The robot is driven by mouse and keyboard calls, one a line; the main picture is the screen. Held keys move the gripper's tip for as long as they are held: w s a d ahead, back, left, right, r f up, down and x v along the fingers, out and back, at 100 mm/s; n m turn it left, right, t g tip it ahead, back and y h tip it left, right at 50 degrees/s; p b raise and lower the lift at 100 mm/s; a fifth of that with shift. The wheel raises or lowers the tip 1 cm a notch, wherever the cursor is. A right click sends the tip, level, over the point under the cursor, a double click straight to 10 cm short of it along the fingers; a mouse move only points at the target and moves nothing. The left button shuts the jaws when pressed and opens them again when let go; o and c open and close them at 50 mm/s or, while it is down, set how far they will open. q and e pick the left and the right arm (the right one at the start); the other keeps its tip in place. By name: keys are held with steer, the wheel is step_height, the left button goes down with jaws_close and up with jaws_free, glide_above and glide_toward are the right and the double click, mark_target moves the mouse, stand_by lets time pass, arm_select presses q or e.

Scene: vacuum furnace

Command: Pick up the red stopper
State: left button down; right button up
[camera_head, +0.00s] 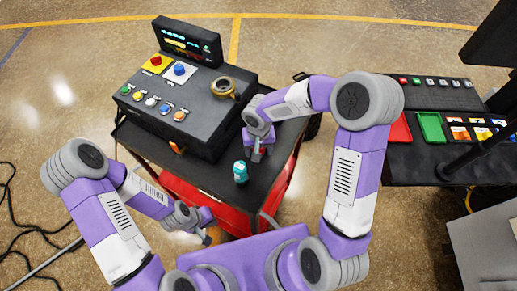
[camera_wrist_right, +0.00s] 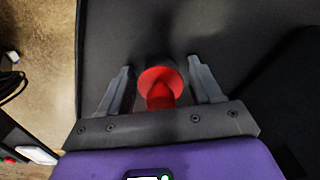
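The red stopper (camera_wrist_right: 160,82) stands on the dark cart top in the right wrist view, between the two spread fingers of my right gripper (camera_wrist_right: 159,66). There is a gap on each side, so the fingers are not closed on it. In the head view my right gripper (camera_head: 256,154) is low over the cart's right part, and the stopper is hidden there. My left gripper (camera_head: 208,237) hangs at the cart's near left side, away from the stopper; its fingers are too small to read.
A teal bottle-like object (camera_head: 240,172) stands on the cart (camera_head: 205,176) near the right gripper. A black control box (camera_head: 180,105) with coloured buttons and a brass ring fills the cart's far left. A side table (camera_head: 425,160) at right holds red and green trays.

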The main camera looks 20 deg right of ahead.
steer(key=c, duration=0.9)
step_height(320, 180, up, 10)
steer(key=shift+r, duration=0.1)
